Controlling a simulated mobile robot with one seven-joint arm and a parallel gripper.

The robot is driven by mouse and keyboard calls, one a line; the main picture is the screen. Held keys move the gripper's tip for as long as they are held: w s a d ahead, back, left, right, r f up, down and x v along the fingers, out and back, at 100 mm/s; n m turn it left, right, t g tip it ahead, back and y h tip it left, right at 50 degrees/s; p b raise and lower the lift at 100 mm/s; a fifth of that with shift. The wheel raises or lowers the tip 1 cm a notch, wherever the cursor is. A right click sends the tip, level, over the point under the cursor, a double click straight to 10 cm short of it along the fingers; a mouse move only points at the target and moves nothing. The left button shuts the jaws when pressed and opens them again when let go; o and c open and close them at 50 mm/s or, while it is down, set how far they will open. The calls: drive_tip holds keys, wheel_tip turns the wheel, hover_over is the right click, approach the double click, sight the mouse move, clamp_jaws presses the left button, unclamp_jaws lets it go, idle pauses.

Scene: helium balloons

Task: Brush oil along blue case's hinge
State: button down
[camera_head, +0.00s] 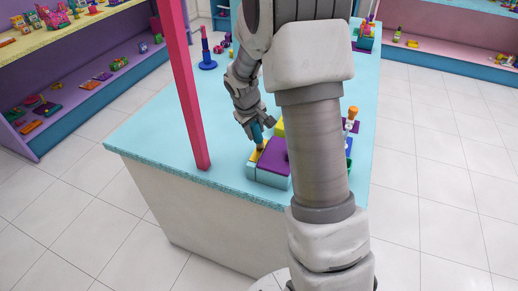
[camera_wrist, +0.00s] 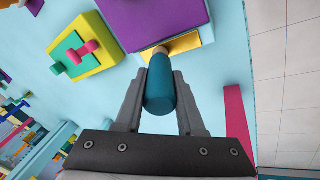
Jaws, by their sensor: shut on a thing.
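My gripper (camera_head: 256,134) is shut on a teal brush handle (camera_wrist: 160,90), which sits between both fingers in the wrist view. The handle points down, and its pale tip (camera_wrist: 154,51) is at a yellow strip (camera_wrist: 184,45) beside a purple block. I cannot tell whether the tip touches the strip. The likely case is a light-blue box (camera_head: 272,180) near the counter's front edge, with a purple block (camera_head: 273,156) on top. The purple block also shows in the wrist view (camera_wrist: 150,18). I cannot make out a hinge.
The light-blue counter (camera_head: 150,130) has free room to the left. A pink post (camera_head: 185,85) rises left of my gripper. A yellow block with green and pink parts (camera_wrist: 100,50) is close to the purple block. A blue stand (camera_head: 207,65) is farther back. My arm hides the counter's right part.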

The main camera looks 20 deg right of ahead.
drive_tip(key=shift+w+d, duration=0.4)
drive_tip(key=shift+f, duration=0.1)
drive_tip(key=shift+s+a+b, duration=1.2)
drive_tip(key=shift+s+a, duration=0.55)
drive_tip(key=shift+a, duration=0.05)
drive_tip(key=shift+w+d+r+p, duration=0.2)
drive_tip(key=shift+w+d+p, duration=0.55)
drive_tip(key=shift+w+d, duration=0.85)
drive_tip(key=shift+w+d+f, duration=0.1)
drive_tip(key=shift+w+d, duration=0.1)
